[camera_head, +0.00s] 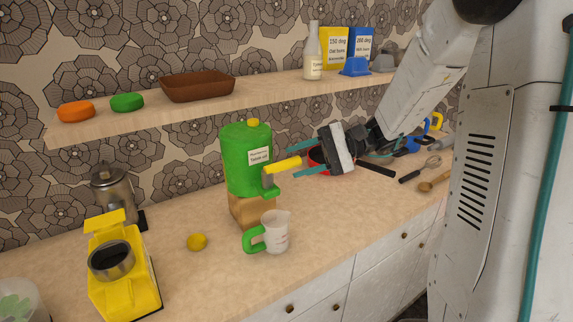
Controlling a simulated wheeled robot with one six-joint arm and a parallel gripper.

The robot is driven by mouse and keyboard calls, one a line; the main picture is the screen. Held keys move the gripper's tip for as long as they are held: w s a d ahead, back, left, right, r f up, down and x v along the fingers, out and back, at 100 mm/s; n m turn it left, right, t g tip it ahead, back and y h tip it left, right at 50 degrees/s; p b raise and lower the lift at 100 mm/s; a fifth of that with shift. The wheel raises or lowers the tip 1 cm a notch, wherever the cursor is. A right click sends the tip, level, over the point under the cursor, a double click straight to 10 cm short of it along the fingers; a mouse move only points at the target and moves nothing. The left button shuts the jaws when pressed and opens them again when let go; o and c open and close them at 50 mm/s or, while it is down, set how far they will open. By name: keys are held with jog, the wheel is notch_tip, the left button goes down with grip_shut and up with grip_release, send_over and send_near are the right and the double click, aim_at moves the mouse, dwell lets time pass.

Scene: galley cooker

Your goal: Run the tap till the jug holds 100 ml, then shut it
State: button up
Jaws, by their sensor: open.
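A green dispenser (240,160) with a yellow cap and a paper label stands on a wooden block (252,211). Its green tap (270,188) has a yellow lever (283,166) pointing right. A clear measuring jug (277,236) with a green handle and red marks stands upright on the counter below the tap. I cannot make out a water level in it or a stream from the spout. My gripper (296,161) is open and empty, its teal fingers above and below the lever's outer end in the picture. I cannot tell whether they touch it.
Utensils (420,170) lie right. A shelf (190,108) runs above. The front counter is mostly clear.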

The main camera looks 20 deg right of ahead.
aim_at(287, 164)
jog(key=shift+x, duration=1.85)
